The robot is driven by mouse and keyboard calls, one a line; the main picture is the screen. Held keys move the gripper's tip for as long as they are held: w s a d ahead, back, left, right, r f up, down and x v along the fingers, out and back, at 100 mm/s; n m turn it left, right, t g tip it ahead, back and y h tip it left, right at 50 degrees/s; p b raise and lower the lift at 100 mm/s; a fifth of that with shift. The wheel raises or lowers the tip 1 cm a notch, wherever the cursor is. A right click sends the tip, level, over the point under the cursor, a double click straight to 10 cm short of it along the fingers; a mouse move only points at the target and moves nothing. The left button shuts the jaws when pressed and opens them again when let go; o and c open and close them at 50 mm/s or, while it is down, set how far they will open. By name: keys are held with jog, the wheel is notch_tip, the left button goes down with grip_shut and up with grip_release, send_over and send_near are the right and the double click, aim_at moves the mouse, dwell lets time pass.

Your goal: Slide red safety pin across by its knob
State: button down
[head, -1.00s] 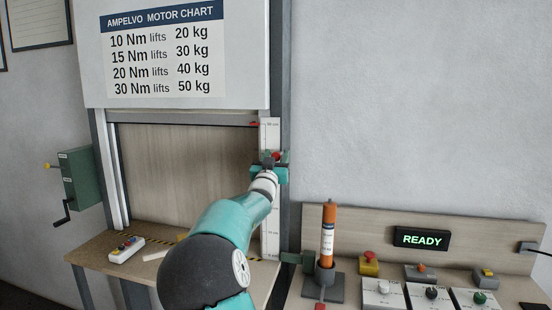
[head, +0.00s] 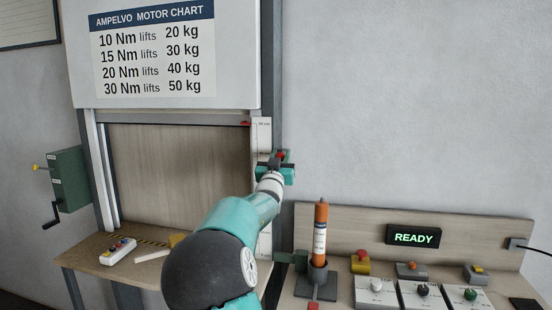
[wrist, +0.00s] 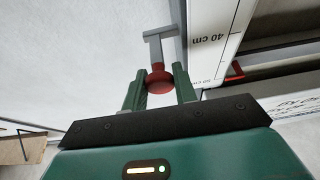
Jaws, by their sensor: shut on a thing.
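The red knob (wrist: 158,80) of the safety pin sits between the two green fingers of my gripper (wrist: 160,90) in the wrist view. A grey T-shaped bar (wrist: 160,46) shows just beyond the knob. In the head view my gripper (head: 277,160) is at the right post of the shutter frame, right of the white scale strip. A little red of the knob (head: 278,153) shows there, and the fingers and wrist hide the rest. My gripper is shut on the knob.
The white scale (head: 262,140) with a red pointer (head: 245,123) stands left of my gripper. The shutter panel (head: 180,170) is further left. An orange cylinder (head: 320,230) stands upright in a holder below right. The wall right of my gripper is clear.

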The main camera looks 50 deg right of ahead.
jog(key=shift+s+d, duration=0.15)
jog(key=shift+s, duration=0.1)
jog(key=c, duration=1.2)
grip_release()
jog(key=shift+s, duration=0.1)
jog(key=shift+o, duration=0.2)
jog(key=v, duration=1.3)
jog(key=shift+a+f, duration=0.2)
jog(key=shift+a, duration=0.3)
